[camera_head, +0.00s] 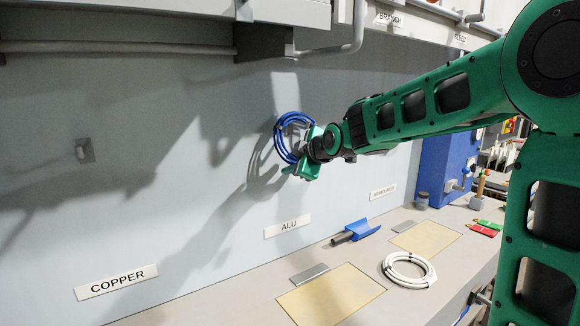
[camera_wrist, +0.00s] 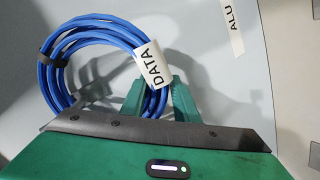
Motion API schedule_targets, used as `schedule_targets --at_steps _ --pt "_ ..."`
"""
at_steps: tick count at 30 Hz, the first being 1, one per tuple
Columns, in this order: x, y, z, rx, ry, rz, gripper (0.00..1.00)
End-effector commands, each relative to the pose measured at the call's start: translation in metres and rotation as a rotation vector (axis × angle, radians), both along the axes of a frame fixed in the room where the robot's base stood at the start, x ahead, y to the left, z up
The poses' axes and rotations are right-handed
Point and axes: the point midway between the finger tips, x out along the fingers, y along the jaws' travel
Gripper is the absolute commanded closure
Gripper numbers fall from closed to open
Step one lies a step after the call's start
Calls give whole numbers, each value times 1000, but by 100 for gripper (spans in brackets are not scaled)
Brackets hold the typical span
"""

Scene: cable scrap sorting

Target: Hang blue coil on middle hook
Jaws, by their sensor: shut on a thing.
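The blue coil (camera_head: 281,141) is held up close to the grey wall, above the ALU label (camera_head: 287,226). In the wrist view the blue coil (camera_wrist: 52,78) carries a white DATA tag (camera_wrist: 151,64) and black ties. My gripper (camera_head: 306,160) is shut on the right side of the coil, next to the tag; its green fingers (camera_wrist: 160,98) also show in the wrist view. A hook (camera_head: 83,151) sticks out of the wall above the COPPER label (camera_head: 116,282).
A white coil (camera_head: 431,273) lies on the bench (camera_head: 372,300) near yellowish mats (camera_head: 330,296). A blue scoop-like tool (camera_head: 362,231) lies by the wall. A blue box (camera_head: 440,165) stands at the far right. A grey rail and pipe (camera_head: 120,47) run above.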

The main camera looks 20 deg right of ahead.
Motion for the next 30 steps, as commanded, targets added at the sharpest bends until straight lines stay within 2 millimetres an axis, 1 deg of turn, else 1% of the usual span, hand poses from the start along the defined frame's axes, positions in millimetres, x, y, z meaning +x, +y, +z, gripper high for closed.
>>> schedule_targets --at_steps 1,12,13,15,26,30 --pt "-2 1 -10 -2 21 1 100" --pt "-2 1 -12 -2 26 1 100" --pt "-2 1 -12 -2 26 1 65" --pt "-2 1 -12 -1 25 2 51" --pt "-2 0 -7 -1 15 1 51" --pt "-10 -2 -1 0 12 0 51"
